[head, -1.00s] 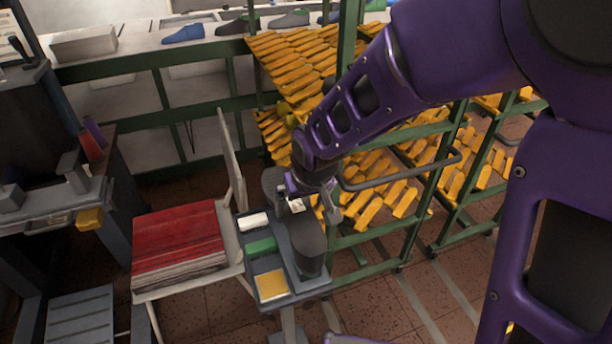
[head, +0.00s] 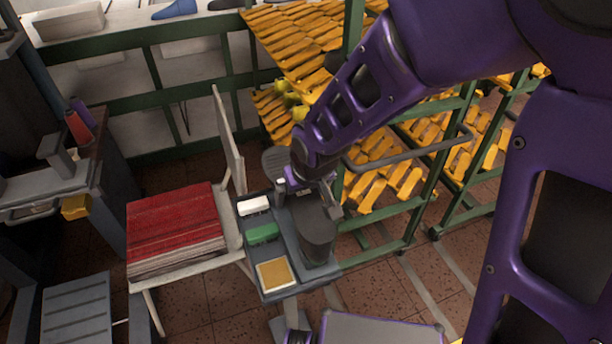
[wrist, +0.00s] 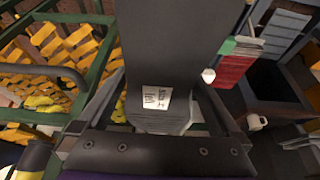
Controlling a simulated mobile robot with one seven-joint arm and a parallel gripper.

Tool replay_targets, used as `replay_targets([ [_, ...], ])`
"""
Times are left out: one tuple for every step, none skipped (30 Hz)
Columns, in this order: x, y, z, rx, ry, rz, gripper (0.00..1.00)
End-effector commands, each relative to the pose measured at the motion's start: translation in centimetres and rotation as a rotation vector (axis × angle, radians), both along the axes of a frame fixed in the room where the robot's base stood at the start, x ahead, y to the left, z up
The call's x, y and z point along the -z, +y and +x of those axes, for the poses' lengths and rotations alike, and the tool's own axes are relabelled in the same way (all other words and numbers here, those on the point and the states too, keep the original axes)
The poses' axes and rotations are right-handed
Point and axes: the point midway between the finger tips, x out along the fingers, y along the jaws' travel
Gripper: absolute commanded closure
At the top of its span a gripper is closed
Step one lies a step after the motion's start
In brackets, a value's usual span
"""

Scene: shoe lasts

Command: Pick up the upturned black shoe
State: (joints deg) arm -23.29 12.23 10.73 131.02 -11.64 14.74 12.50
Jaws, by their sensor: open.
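The upturned black shoe (head: 316,235) lies on the right side of a small grey stand (head: 293,284), partly hidden behind my gripper in the head view. In the wrist view the dark shoe (wrist: 168,40) fills the upper middle, with a white printed label on it. My gripper (head: 309,198) is open over the shoe. In the wrist view its two fingers (wrist: 162,88) lie on either side of the labelled part. I cannot tell whether they touch it or how far down they reach.
White, green and yellow items (head: 262,234) sit on the stand's left side. A chair with red sheets (head: 175,228) stands left of it. A green rack with yellow lasts (head: 385,150) stands close behind and right. A workbench (head: 45,185) is at far left.

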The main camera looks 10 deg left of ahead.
Motion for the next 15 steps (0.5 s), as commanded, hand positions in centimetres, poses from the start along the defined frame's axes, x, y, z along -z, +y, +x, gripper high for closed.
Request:
replay_targets([
  [-0.06,0.00,0.01,0.000,0.000,0.000,0.00],
  [-0.06,0.00,0.01,0.000,0.000,0.000,0.02],
  [-0.06,0.00,0.01,0.000,0.000,0.000,0.09],
  [-0.05,0.00,0.02,0.000,0.000,0.000,0.14],
  [-0.05,0.01,0.01,0.000,0.000,0.000,0.20],
  [-0.05,0.00,0.02,0.000,0.000,0.000,0.27],
  [-0.05,0.00,0.02,0.000,0.000,0.000,0.32],
  [-0.05,0.00,0.02,0.000,0.000,0.000,0.38],
  [-0.05,0.00,0.02,0.000,0.000,0.000,0.45],
  [-0.05,0.00,0.02,0.000,0.000,0.000,0.50],
  [-0.05,0.00,0.02,0.000,0.000,0.000,0.56],
  [-0.04,0.00,0.02,0.000,0.000,0.000,0.63],
  [-0.04,-0.01,0.02,0.000,0.000,0.000,0.68],
  [-0.04,-0.01,0.02,0.000,0.000,0.000,0.74],
  [-0.04,-0.01,0.02,0.000,0.000,0.000,0.81],
])
